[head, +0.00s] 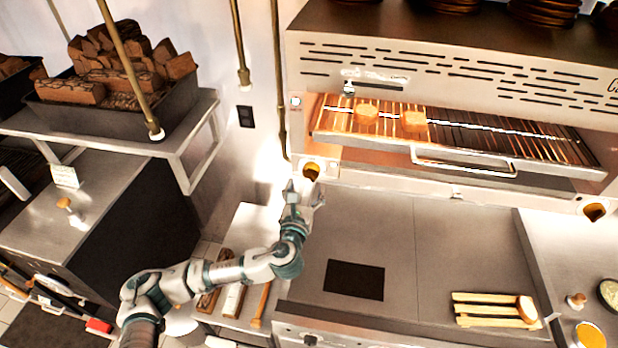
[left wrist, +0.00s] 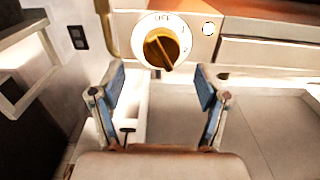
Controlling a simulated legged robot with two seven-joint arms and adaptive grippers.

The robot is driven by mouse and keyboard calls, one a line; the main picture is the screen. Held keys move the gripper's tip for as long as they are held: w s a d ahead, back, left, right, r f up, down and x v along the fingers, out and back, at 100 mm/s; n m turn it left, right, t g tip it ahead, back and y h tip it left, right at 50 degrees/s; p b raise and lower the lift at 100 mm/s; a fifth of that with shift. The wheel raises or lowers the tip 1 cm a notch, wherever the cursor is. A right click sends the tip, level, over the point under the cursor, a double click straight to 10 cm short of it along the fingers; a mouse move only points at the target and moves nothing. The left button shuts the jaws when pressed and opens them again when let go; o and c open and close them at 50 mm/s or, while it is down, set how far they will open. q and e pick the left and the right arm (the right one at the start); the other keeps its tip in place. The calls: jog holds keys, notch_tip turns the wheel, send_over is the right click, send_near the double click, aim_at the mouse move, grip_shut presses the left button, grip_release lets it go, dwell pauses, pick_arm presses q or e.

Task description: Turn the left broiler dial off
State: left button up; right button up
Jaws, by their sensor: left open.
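The left broiler dial (head: 311,170) is an orange-brown knob on a white round plate at the lower left corner of the broiler (head: 450,85). In the left wrist view the dial (left wrist: 167,48) shows "OFF" printed above it, and a dark line on the knob points down, slightly right, away from that word. My left gripper (head: 304,188) is just below and in front of the dial. In the left wrist view, the fingers of the left gripper (left wrist: 158,85) are spread apart with nothing between them, and the knob is beyond their tips. My right gripper is not in view.
The broiler's rack (head: 470,135) glows and holds two round bread pieces, with a handle in front. A second dial (head: 594,211) is at the broiler's right end. A flat steel griddle (head: 400,240) lies below. A shelf with a wood-filled tray (head: 110,110) stands left.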

aim_at(308, 177)
pick_arm(q)
jog(key=shift+w+d+p, duration=0.15)
jog(key=shift+w+d, duration=0.05)
jog(key=shift+w, duration=0.85)
jog(key=shift+w+d+p, duration=0.15)
jog(key=shift+w+d, duration=0.05)
jog(key=shift+w, duration=0.85)
jog(key=c, duration=1.2)
